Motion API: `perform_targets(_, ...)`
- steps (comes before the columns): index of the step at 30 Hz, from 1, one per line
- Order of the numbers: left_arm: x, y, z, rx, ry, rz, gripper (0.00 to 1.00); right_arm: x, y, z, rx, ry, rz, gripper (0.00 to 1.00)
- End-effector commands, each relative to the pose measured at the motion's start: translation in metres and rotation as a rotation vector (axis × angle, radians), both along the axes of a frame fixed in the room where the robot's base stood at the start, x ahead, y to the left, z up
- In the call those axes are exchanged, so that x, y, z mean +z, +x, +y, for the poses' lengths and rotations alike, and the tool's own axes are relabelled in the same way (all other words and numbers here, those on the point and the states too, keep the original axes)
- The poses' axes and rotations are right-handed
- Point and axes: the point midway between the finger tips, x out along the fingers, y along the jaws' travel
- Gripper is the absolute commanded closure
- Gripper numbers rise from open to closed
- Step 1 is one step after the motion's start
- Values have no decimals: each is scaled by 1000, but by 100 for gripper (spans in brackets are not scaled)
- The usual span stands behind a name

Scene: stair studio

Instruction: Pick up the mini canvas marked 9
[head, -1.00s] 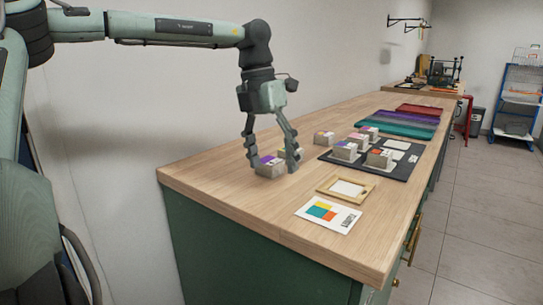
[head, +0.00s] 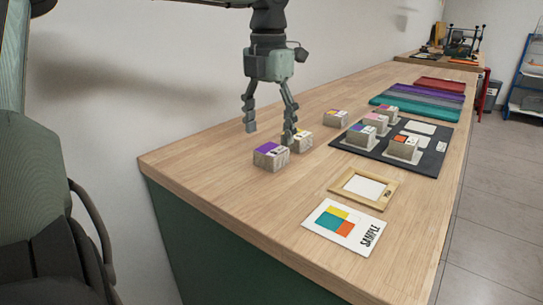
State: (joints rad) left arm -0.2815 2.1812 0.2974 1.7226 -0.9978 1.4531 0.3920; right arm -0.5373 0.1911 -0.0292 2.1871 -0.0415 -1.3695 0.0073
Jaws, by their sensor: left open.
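Several small pale blocks with coloured tops, the mini canvases, stand on the wooden counter; their numbers are too small to read, so I cannot tell which is marked 9. A purple-topped canvas (head: 271,157) is nearest my left gripper (head: 269,135). A yellow-topped canvas (head: 302,141) stands just behind it to the right, partly hidden by a finger. Another yellow-topped canvas (head: 335,118) is farther back. My left gripper is open and empty, its fingers pointing down above and behind the purple-topped canvas. My right gripper is out of view.
A dark mat (head: 432,158) holds several more canvases, including an orange-topped one (head: 404,148), and white cards. A wooden frame (head: 363,188) and a sample card (head: 343,226) lie in front. Folded coloured cloths (head: 420,105) lie behind. The counter's left front is clear.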

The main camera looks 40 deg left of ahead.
Motion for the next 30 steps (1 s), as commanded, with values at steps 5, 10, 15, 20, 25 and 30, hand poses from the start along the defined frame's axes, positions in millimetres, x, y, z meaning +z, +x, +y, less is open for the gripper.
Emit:
perform_targets(5,-27,-2,-5,-1,-3,3,28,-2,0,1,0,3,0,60)
perform_targets(10,-43,-1,-4,0,-1,-1,28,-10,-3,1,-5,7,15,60)
perform_targets(15,-43,-1,-4,1,-1,-1,28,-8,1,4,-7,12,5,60)
perform_targets(20,-43,-1,-4,1,-1,-1,46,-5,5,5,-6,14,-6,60)
perform_targets(25,-43,-1,-4,1,-1,-1,67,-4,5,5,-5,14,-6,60)
perform_targets(30,-43,-1,-4,1,-1,-1,79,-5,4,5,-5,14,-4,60)
